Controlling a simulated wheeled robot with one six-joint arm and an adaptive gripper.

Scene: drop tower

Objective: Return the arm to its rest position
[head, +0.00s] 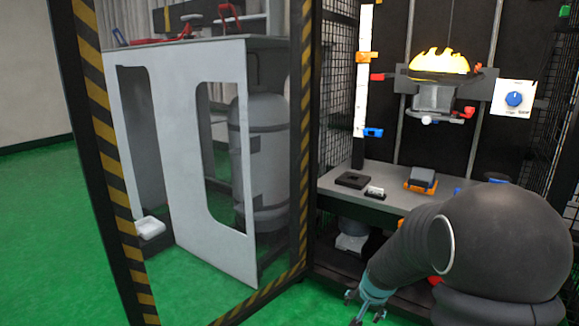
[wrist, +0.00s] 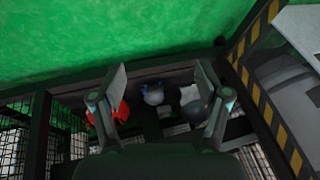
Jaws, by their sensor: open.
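My arm (head: 500,240) is large and dark at the lower right of the head view. It reaches forward and bends down to my gripper (head: 367,312), which hangs low in front of the drop tower's shelf. In the wrist view my gripper (wrist: 160,90) shows two fingers spread apart with nothing between them. Beyond the fingers lie a black frame bar, the green floor (wrist: 120,35) and some items under the shelf. The gripper touches nothing that I can make out.
A door frame with yellow-black stripes (head: 110,150) stands left of my arm. The grey shelf (head: 335,188) carries a black block (head: 353,180) and an orange-and-dark block (head: 421,181). A red object (wrist: 108,113) and a dark round one (wrist: 195,110) sit beneath. Green floor is clear at left.

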